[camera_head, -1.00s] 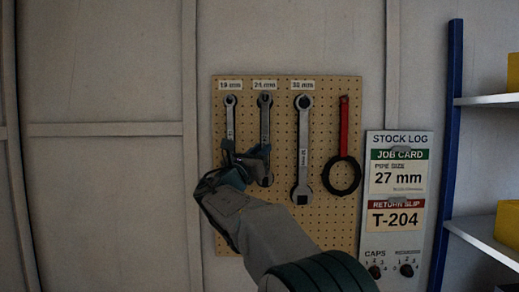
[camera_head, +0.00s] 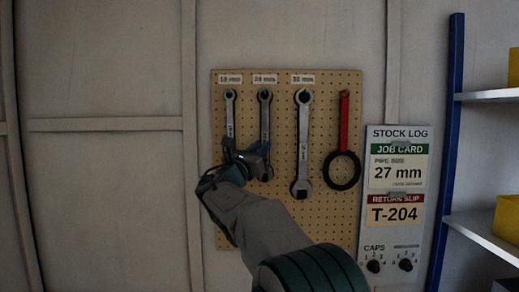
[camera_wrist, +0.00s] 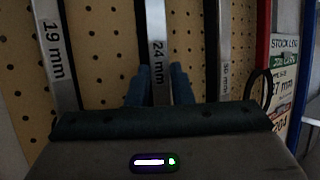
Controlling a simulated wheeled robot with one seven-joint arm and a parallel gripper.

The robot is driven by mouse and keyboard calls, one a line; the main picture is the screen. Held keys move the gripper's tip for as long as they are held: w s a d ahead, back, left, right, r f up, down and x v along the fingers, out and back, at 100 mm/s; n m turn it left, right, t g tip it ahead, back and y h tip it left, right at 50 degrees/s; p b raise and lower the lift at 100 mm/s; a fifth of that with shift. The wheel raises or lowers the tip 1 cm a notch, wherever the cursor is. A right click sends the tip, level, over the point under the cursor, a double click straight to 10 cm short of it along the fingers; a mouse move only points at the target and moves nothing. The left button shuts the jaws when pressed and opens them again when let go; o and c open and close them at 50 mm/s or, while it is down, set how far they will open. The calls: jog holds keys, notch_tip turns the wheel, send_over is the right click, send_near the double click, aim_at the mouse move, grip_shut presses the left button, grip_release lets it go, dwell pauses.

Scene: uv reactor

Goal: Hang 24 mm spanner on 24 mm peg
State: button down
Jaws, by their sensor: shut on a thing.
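The 24 mm spanner (camera_head: 264,122) is upright on the pegboard below the 24 mm label (camera_head: 264,78), its upper ring at the 24 mm peg (camera_head: 264,94). I cannot tell whether the ring bears on the peg or sits just in front. My gripper (camera_head: 256,158) is shut on the lower shank of this spanner. In the wrist view the blue fingers (camera_wrist: 160,85) lie on both sides of the shank (camera_wrist: 157,45), which is marked 24 mm. The gripper hides part of the spanner's lower end.
The 19 mm spanner (camera_head: 230,116) hangs close on the left. The larger spanner (camera_head: 302,140) hangs on the right, then a red-handled ring tool (camera_head: 343,120). The pegboard (camera_head: 322,215) is bare lower down. A stock log panel (camera_head: 397,215) and shelves (camera_head: 485,235) stand further right.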

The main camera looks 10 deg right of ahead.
jog(key=c, duration=1.2)
grip_release()
jog(key=shift+a, duration=0.1)
jog(key=b+v, duration=0.5)
jog(key=v, duration=0.9)
jog(key=s+d+f+m+g+y, duration=0.3)
jog(key=s+d+f+m+g, duration=0.35)
jog(key=f, duration=0.45)
jog(key=s+d+f+m+g+y, duration=0.35)
jog(key=s+d+f+m, duration=0.3)
jog(key=d+f, duration=0.35)
jog(key=s+a+f+m+g+y, duration=0.2)
jog(key=s+a+f+m+y, duration=0.1)
jog(key=s+f+m, duration=0.4)
jog(key=s+a+f+m+g+y, duration=0.2)
jog(key=s+a+f+m+y, duration=0.2)
jog(key=s+f+m, duration=0.3)
jog(key=s+f+y, duration=0.1)
jog(key=s+f, duration=0.2)
jog(key=s, duration=0.1)
jog(key=shift+s+a+m, duration=0.15)
jog(key=shift+s+m, duration=0.2)
jog(key=shift+m, duration=0.05)
